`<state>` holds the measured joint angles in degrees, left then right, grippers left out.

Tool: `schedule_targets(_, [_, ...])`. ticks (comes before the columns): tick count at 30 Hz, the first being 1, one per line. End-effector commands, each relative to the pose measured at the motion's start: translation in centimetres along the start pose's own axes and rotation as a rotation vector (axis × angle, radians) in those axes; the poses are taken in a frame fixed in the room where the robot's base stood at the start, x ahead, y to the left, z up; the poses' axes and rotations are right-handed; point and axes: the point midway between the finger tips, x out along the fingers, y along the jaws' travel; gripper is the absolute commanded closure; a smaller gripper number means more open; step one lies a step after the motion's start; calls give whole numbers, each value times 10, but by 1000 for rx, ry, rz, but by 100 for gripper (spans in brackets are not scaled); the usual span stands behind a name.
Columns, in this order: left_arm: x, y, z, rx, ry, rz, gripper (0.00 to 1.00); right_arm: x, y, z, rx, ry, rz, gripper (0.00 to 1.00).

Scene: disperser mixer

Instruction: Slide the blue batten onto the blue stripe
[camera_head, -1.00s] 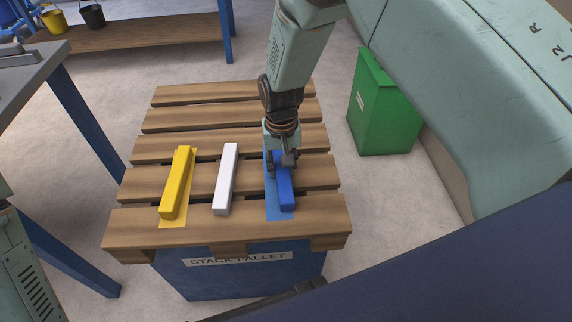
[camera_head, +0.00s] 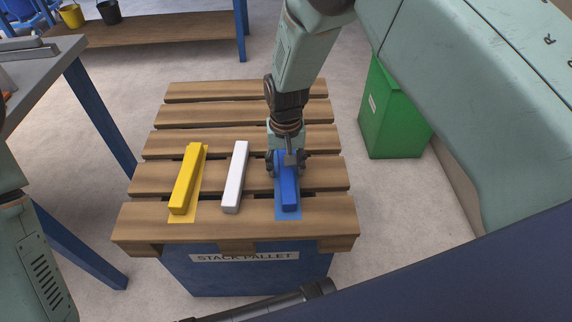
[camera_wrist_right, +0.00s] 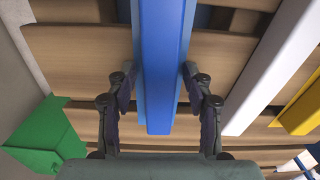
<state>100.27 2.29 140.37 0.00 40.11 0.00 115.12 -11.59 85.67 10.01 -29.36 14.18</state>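The blue batten (camera_head: 288,190) lies lengthwise on the blue stripe (camera_head: 289,215) at the right of the pallet. Thin margins of stripe show on both sides and at the near end in the head view. My right gripper (camera_head: 287,164) is over the batten's far part, pointing down, one finger on each side. In the right wrist view the gripper (camera_wrist_right: 159,75) is open around the blue batten (camera_wrist_right: 162,60); the right finger is close to its side, and contact cannot be told. The far end of the batten is hidden by the gripper. My left gripper is not in view.
A white batten (camera_head: 236,178) and a yellow batten (camera_head: 187,180) on a yellow stripe lie left of it on the wooden pallet (camera_head: 140,232). A green bin (camera_head: 390,115) stands right of the pallet. A grey table (camera_head: 45,75) is at the left.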

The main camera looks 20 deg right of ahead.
Motion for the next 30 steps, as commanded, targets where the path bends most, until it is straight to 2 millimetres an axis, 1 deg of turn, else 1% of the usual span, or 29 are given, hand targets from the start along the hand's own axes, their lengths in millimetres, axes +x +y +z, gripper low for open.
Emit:
schedule_targets(9, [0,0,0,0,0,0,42,0,0,0,0,0,0,42])
schedule_targets(13, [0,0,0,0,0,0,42,-9,0,-1,0,3,0,42])
schedule_targets(17, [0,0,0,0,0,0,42,-30,0,-1,0,4,0,42])
schedule_targets(24, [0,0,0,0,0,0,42,-81,0,-1,-1,5,-1,42])
schedule_targets(27, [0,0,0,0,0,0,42,-97,0,-1,0,3,-1,42])
schedule_targets(30, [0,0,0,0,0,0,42,-109,0,-1,0,2,-1,42])
